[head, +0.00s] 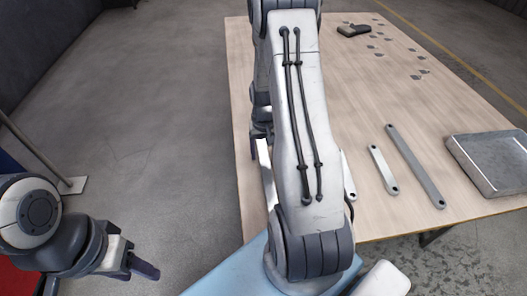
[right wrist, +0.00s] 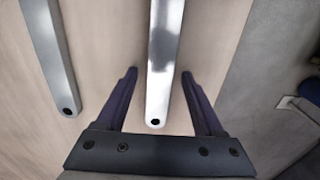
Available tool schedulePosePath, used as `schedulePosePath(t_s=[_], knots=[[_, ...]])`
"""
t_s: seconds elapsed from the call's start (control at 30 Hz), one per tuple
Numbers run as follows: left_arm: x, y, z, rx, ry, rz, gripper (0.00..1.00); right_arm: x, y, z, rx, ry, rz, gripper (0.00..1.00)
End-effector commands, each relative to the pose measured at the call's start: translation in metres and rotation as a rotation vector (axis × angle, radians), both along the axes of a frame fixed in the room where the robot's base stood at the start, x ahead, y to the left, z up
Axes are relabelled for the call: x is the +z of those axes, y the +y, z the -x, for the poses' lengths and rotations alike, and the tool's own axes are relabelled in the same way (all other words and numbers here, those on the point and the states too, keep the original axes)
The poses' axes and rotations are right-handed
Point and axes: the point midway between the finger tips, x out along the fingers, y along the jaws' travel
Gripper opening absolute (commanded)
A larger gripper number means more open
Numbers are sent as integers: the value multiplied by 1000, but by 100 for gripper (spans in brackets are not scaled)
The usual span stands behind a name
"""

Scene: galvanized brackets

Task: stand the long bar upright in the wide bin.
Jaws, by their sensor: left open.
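Several grey metal bars with end holes lie flat on the wooden table. The longest one fully visible is a bar (head: 415,167) right of a shorter bar (head: 383,170). A pale bar (head: 266,172) lies by the table's left edge, partly hidden by my right arm. My right gripper (right wrist: 160,80) is open, with a finger on either side of a pale bar (right wrist: 157,95), apart from it; the bar's far end is cut off. My left gripper (head: 143,268) is open and empty, left of the table. A shallow grey metal bin (head: 493,190) stands at the table's right.
Another bar (right wrist: 48,50) lies to the left in the right wrist view. A dark object (head: 353,30) and several small flat pieces (head: 415,76) lie at the table's far end. My right arm covers much of the table's left side.

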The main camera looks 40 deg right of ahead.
Motion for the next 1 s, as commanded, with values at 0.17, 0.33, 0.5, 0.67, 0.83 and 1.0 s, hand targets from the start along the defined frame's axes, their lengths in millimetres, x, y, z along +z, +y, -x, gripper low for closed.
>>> schedulePosePath(t_s=[0.17, 0.33, 0.5, 0.67, 0.83, 1.0], knots=[[2, 0, 0, 0, 0, 0, 50, 3, 0, 0, 0, -1, 1, 70], [4, 0, 0, 0, 0, 0, 50, 25, 0, -1, 0, -3, 2, 70], [8, 0, 0, 0, 0, 0, 50, 63, -1, -1, 0, -6, 4, 70], [12, 0, 0, 0, 0, 0, 50, 95, -1, -1, 0, -4, 3, 70], [13, 0, 0, 0, 0, 0, 50, 116, 0, -1, 0, -3, 2, 70], [14, 0, 0, 0, 0, 0, 50, 122, 0, 0, 0, 1, -1, 70]])
